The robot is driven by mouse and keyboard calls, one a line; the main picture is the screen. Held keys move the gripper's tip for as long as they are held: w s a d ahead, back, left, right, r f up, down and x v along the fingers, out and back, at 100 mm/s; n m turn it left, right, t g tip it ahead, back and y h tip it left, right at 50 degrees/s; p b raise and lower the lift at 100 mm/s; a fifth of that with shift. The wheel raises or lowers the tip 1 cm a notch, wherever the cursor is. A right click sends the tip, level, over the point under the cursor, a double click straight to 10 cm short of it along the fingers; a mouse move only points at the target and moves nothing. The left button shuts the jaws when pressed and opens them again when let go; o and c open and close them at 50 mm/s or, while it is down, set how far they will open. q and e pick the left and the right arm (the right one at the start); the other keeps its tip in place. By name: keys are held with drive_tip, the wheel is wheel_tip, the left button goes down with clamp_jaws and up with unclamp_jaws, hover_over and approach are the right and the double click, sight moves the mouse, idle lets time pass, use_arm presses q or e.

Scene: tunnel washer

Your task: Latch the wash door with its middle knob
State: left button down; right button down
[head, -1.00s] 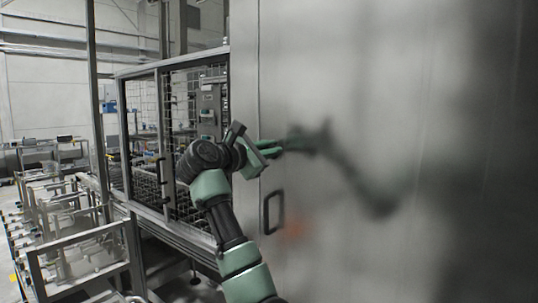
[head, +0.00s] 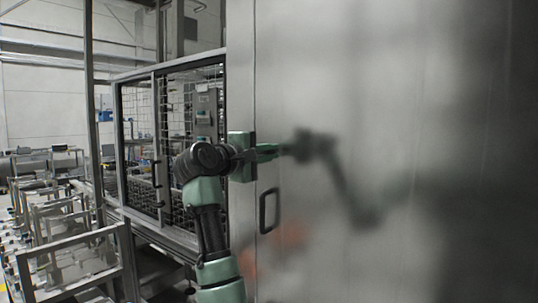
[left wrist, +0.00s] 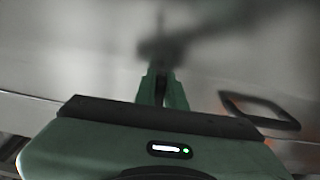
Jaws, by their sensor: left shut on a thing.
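The wash door (head: 390,110) is a large brushed steel panel filling the right of the head view, and it looks shut. A black D-shaped handle (head: 269,210) is near its left edge; the handle also shows in the left wrist view (left wrist: 258,110). My left gripper (head: 270,151) is at the door face above this handle, its green fingers pointing right. In the left wrist view its fingers (left wrist: 161,88) are close together against the door. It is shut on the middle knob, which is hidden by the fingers. My right gripper is out of view.
A mesh guard cage (head: 140,130) with a dark frame stands left of the door. Metal conveyor frames (head: 75,255) fill the lower left. The door mirrors my arm as a blurred dark shape.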

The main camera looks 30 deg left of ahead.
use_arm(q)
drive_tip(key=shift+f+m, duration=0.15)
drive_tip(key=shift+m, duration=0.25)
drive_tip(key=c, duration=1.5)
unclamp_jaws()
drive_tip(key=shift+d, duration=0.1)
drive_tip(key=shift+s+b, duration=0.35)
drive_tip(key=shift+s, duration=0.05)
drive_tip(key=s+b, duration=0.1)
drive_tip(key=s, duration=0.3)
drive_tip(key=s+b, duration=0.1)
drive_tip(key=s, duration=0.2)
drive_tip(key=shift+a+b, duration=0.3)
drive_tip(key=shift+a, duration=0.05)
